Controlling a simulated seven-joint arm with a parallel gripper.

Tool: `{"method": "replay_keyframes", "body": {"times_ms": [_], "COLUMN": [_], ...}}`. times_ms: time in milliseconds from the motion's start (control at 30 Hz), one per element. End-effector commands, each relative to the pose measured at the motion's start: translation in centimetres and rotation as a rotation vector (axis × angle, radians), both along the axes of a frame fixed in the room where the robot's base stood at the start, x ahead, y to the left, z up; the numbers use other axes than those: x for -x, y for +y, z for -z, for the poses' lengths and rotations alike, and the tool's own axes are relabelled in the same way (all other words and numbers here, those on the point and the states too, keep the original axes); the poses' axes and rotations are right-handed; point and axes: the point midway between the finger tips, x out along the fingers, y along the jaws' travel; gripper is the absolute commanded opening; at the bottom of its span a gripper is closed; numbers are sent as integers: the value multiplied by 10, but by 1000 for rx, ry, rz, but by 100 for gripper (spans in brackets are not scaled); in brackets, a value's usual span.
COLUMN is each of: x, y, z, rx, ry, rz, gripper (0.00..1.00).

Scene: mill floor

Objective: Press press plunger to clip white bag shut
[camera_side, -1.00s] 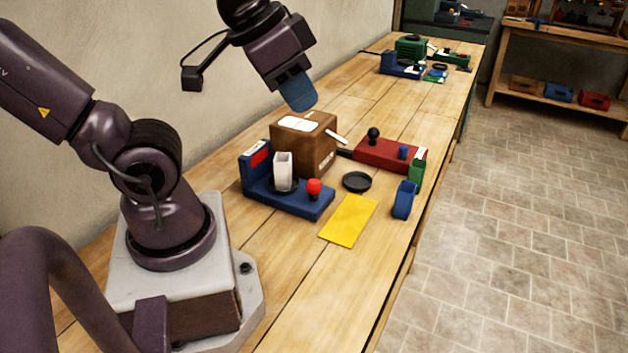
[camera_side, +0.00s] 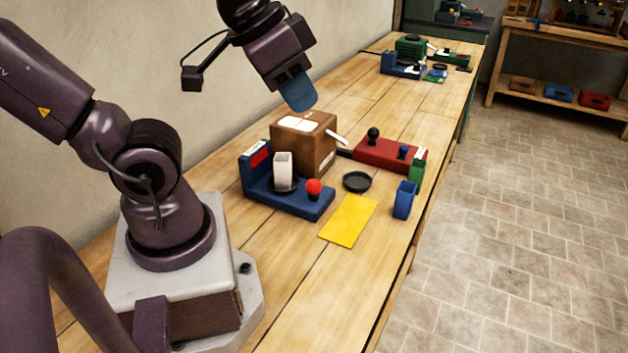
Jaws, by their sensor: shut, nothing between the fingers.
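A small white bag (camera_side: 283,168) stands upright on a dark round pad of a blue station (camera_side: 290,202). A red ball knob (camera_side: 314,187) on a short black stem stands at the station's front right end. A red block (camera_side: 385,155) farther back carries a black ball knob (camera_side: 373,134) and a small blue knob (camera_side: 403,152). I cannot tell for sure which knob is the press plunger. My gripper (camera_side: 300,98), with blue fingers, is shut and empty. It hangs above and behind the white bag, over the brown box, touching nothing.
A brown box (camera_side: 290,142) with a side crank stands just behind the white bag. A black dish (camera_side: 357,181), yellow sheet (camera_side: 348,222), blue holder (camera_side: 404,200) and green block (camera_side: 417,173) lie to the right. Another station stands at the far end. The front of the bench is clear.

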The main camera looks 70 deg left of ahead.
Motion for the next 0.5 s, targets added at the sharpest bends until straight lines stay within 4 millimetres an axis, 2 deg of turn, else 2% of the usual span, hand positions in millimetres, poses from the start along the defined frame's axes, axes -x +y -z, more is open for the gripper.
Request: {"method": "replay_keyframes", "body": {"times_ms": [333,500], "x": [0,-5], "y": [3,24], "z": [0,19], "rx": [0,13], "ry": [1,98], "rz": [-13,-119], "gripper": [0,0]}}
